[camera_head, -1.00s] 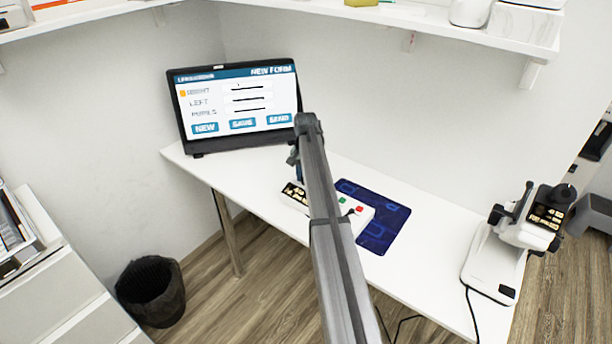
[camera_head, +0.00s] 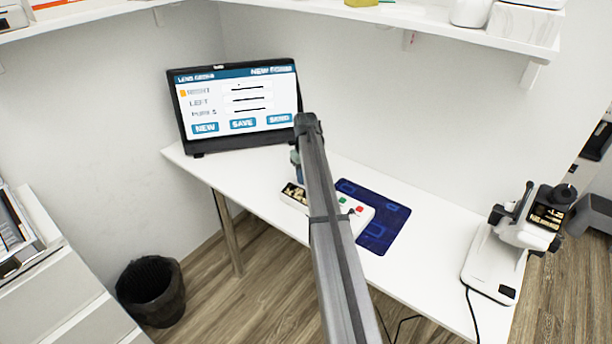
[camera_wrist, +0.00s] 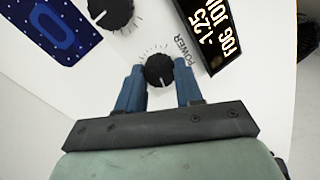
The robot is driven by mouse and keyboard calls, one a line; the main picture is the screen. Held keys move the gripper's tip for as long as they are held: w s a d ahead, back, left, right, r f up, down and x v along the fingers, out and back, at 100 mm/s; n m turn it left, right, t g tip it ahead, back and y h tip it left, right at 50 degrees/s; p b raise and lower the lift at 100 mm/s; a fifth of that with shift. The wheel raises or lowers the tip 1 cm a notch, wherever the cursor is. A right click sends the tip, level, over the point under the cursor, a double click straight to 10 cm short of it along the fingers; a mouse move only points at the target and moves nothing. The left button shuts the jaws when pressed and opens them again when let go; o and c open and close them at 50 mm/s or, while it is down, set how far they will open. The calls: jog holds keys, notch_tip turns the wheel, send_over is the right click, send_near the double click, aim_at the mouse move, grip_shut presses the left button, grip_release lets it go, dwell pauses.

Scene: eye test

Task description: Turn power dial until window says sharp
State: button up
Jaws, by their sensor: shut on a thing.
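The power dial (camera_wrist: 159,71) is a black ridged knob with a white pointer, labelled POWER, on a white control box. In the wrist view my gripper (camera_wrist: 159,84) has its two blue fingers on either side of the dial, shut on it.
A second black knob (camera_wrist: 112,12) is near the dial. A dark blue mat (camera_head: 383,232) lies beside the box on the white table (camera_head: 425,262). A screen (camera_head: 238,105) stands at the back left, and a white instrument (camera_head: 500,245) at the right.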

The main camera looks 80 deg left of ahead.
jog(key=shift+n, duration=0.5)
dwell(0.3)
jog(key=o, duration=1)
jog(key=shift+o, duration=0.2)
notch_tip(320, 180, up, 14)
jog(key=shift+f, duration=0.1)
